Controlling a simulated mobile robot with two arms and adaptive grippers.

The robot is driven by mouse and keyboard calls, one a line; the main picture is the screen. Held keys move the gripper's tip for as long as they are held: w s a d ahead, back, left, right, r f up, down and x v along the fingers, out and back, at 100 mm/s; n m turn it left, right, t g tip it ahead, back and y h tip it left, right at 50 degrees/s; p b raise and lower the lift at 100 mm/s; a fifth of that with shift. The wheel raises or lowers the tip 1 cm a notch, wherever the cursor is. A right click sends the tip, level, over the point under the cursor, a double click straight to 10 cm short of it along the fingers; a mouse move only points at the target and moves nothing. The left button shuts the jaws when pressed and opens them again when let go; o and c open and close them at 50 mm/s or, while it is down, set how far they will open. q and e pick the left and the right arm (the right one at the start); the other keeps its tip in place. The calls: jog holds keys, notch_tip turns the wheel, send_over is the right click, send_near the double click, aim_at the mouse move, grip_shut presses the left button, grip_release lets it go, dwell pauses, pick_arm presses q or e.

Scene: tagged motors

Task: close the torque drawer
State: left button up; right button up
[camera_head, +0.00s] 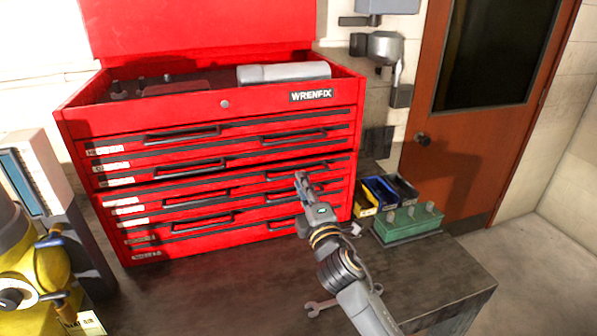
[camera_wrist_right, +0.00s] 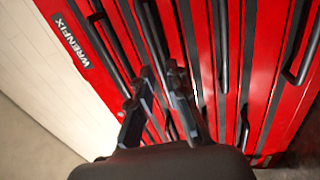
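A red tool chest (camera_head: 85,122) stands on the bench with its lid up. Its drawers have black bar handles and small white labels at the left, too small to read, so I cannot tell which is the torque drawer. The drawer fronts look close to flush. My right gripper (camera_head: 301,181) is in front of the right-hand handles, near the middle drawers. In the right wrist view its two fingers (camera_wrist_right: 161,72) are apart, with red drawer fronts and handles beyond them. I cannot tell whether they touch a handle. My left gripper is not in view.
A green tray with pegs (camera_head: 408,228) and small blue, yellow and black bins (camera_head: 380,192) stand right of the chest. A wrench (camera_head: 325,303) lies on the dark bench (camera_head: 215,290). A yellow machine (camera_head: 50,270) is at the left. A brown door is behind, right.

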jog(key=shift+x, duration=1.9)
jog(key=shift+s, duration=0.1)
grip_shut()
jog(key=shift+a, duration=0.1)
